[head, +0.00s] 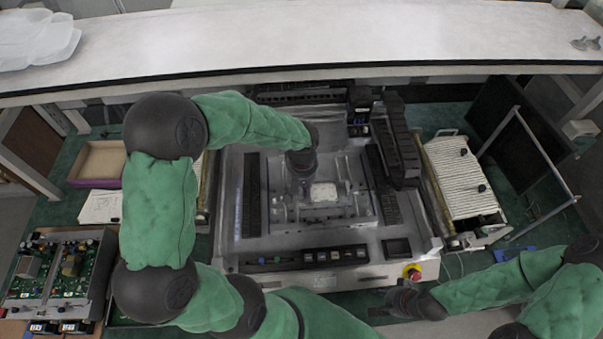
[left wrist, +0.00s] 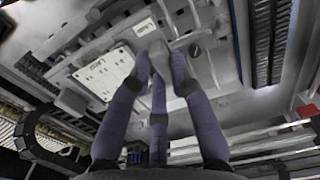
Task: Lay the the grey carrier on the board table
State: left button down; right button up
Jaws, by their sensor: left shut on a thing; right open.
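My left gripper (head: 303,182) points down over the middle of the board table (head: 345,213). In the left wrist view the purple fingers of my left gripper (left wrist: 163,58) are drawn together, shut on a grey part of the carrier (left wrist: 148,35). A flat white piece (left wrist: 104,75) lies beside the fingertips; it also shows in the head view (head: 323,192). The fingers hide part of the carrier, and I cannot tell whether it touches the table. My right gripper (head: 402,300) is open and empty near the machine's front right corner.
A row of dark blocks (head: 401,140) rises at the table's right, and a red knob (head: 413,272) sits at the front right. A ribbed white unit (head: 460,180) stands further right. A circuit board box (head: 60,265) is at the left. A long white shelf (head: 300,40) spans the back.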

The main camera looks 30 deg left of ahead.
pick_arm(q)
jog(key=shift+s+d+f+b, duration=0.1)
jog(key=shift+s+f+b, duration=0.1)
jog(key=shift+f+b, duration=1.45)
jog(key=shift+f, duration=0.85)
pick_arm(e)
jog(key=shift+s+d+f, duration=0.1)
jog(key=shift+f, duration=1.55)
pick_arm(q)
jog(key=shift+w+f+b, duration=0.1)
jog(key=shift+f+b, duration=0.8)
jog(key=shift+f, duration=0.05)
pick_arm(e)
jog(key=shift+f, duration=0.9)
jog(key=shift+f, duration=0.15)
pick_arm(q)
jog(key=shift+f+b, duration=0.8)
jog(key=shift+b, duration=0.35)
pick_arm(e)
jog(key=shift+f, duration=1)
pick_arm(q)
jog(key=c, duration=1)
grip_release()
jog(key=shift+c, duration=0.2)
jog(key=shift+c, duration=0.3)
jog(key=c, duration=0.3)
